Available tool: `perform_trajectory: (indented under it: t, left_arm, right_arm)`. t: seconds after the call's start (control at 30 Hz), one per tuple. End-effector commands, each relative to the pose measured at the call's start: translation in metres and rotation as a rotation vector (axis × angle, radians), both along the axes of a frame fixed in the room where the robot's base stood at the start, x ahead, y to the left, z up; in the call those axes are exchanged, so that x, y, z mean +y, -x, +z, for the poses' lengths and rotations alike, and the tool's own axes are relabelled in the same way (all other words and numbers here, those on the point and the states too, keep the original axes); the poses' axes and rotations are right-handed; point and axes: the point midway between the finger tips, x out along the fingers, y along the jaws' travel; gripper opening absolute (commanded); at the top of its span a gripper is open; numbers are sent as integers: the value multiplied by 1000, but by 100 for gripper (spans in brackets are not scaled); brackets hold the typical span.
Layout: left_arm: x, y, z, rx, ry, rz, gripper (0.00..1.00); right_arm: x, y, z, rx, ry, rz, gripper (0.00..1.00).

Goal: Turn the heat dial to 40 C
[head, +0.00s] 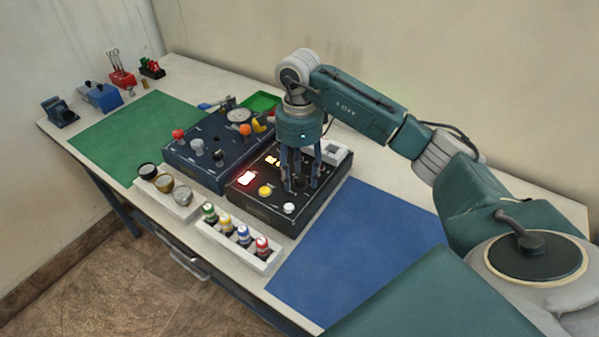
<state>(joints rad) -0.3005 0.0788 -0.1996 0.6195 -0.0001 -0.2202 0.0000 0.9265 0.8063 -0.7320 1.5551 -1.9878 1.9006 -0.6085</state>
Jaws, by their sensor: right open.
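The black control box (262,210) stands on the table in the middle of the head view. Its top has orange lit digits (272,160), partly covered by my gripper and too small to read. My right gripper (301,186) points straight down over the right part of this box. Its fingers are apart, with the tips close to the panel. A dark knob, seemingly the heat dial (299,182), shows between the fingers. Its pointer and scale are hidden, and I cannot tell whether the fingers touch it. My left gripper is out of view.
The box also carries a red lit square (247,178), a yellow button (265,191) and a white knob (289,208). A blue panel (190,163) with coloured knobs stands left. White racks (270,266) stand in front. The blue mat (350,250) and green mat (120,140) are clear.

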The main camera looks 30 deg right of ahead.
Motion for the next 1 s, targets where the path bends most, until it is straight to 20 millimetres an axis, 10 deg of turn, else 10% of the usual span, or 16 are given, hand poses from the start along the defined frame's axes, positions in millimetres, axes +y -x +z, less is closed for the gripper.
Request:
perform_trajectory:
  t: [0.17,0.4,1.0]
  left_arm:
    - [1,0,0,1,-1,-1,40]
    - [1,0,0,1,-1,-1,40]
    - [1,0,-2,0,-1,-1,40]
  right_arm:
    - [0,0,0,0,0,0,44]
    - [0,0,0,0,-1,0,2]
    - [0,-1,1,-2,-2,-53,1]
